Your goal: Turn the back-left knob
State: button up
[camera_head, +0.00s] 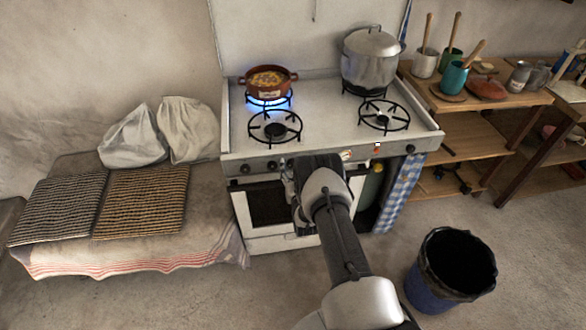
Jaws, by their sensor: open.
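The white stove (318,100) stands against the back wall with a row of small dark knobs on its front panel. One knob (245,168) is at the left end, another knob (272,165) is closer to my gripper, and one more knob (410,149) is at the right end. Which one belongs to the back-left burner is not clear from the picture. A blue flame (268,100) burns on the back-left burner under a brown pot of food (268,83). My gripper (312,168) is open in front of the panel's middle; my arm hides part of the panel, and contact is unclear.
A lidded metal pot (370,62) stands on the back-right burner; the front burners are bare. A cushioned bench (190,225) is at left, a wooden shelf (455,125) at right, and a black-lined bin (450,272) on the floor at right.

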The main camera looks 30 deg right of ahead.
jog(key=shift+c, duration=0.2)
jog(key=c, duration=1)
jog(key=shift+n, duration=0.4)
jog(key=n+b, duration=0.1)
jog(key=n, duration=0.1)
jog(key=shift+f+n+b, duration=0.1)
jog(key=shift+n+b, duration=0.2)
jog(key=shift+n, duration=0.1)
jog(key=n+b, duration=0.1)
jog(key=n, duration=0.2)
jog(key=shift+w+a+n, duration=0.1)
jog(key=shift+a+n, duration=0.05)
jog(key=shift+n, duration=0.15)
jog(key=n+b, duration=0.2)
jog(key=n, duration=0.4)
jog(key=shift+b, duration=0.4)
jog(key=shift+n, duration=0.4)
